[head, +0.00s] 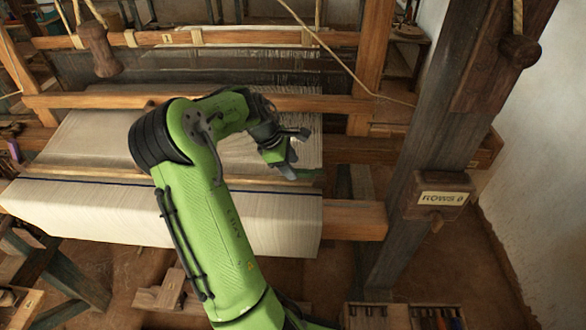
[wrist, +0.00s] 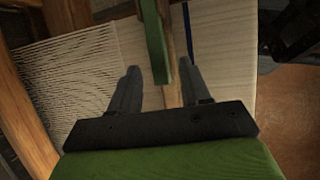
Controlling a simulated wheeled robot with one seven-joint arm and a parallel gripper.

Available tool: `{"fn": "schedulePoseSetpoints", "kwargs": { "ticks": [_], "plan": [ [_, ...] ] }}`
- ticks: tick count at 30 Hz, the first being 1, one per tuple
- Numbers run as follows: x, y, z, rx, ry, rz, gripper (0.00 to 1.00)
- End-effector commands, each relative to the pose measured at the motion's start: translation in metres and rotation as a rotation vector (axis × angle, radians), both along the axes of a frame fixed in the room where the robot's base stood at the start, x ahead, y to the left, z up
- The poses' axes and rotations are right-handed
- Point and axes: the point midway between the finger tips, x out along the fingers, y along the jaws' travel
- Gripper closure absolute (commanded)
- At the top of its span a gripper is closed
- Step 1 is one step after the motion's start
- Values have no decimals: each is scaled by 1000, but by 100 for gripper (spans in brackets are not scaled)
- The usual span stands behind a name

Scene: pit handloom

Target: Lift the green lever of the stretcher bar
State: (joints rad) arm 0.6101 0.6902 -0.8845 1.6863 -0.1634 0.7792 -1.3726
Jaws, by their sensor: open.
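The stretcher bar (head: 85,175) is a thin wooden strip lying across the pale cloth in the head view. In the wrist view the bar (wrist: 173,95) runs up the picture, partly behind the green lever (wrist: 154,40). The lever's near end shows between my two fingertips. My gripper (wrist: 160,68) is open, with one finger on each side of that end; I cannot tell whether either finger touches it. In the head view my gripper (head: 291,164) is low over the right part of the cloth, and my forearm hides part of the bar.
Pale cloth (head: 150,218) with a dark blue stripe hangs over the front beam (head: 355,219). A wooden crossbeam (head: 325,103) stands behind my gripper. A dark post (head: 415,130) with a "ROWS 0" box (head: 440,196) rises on the right.

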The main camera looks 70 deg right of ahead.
Motion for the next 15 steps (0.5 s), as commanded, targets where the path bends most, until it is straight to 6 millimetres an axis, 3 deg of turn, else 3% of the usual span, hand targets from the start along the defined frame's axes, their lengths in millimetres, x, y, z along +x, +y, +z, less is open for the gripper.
{"fn": "schedulePoseSetpoints", "kwargs": {
  "ticks": [4, 12, 15],
  "plan": [
    [-7, -5, -17, 0, 2, -2, 53],
    [-7, -6, -19, -2, 0, 1, 53],
    [-7, -6, -19, -2, 0, 1, 65]
  ]
}}
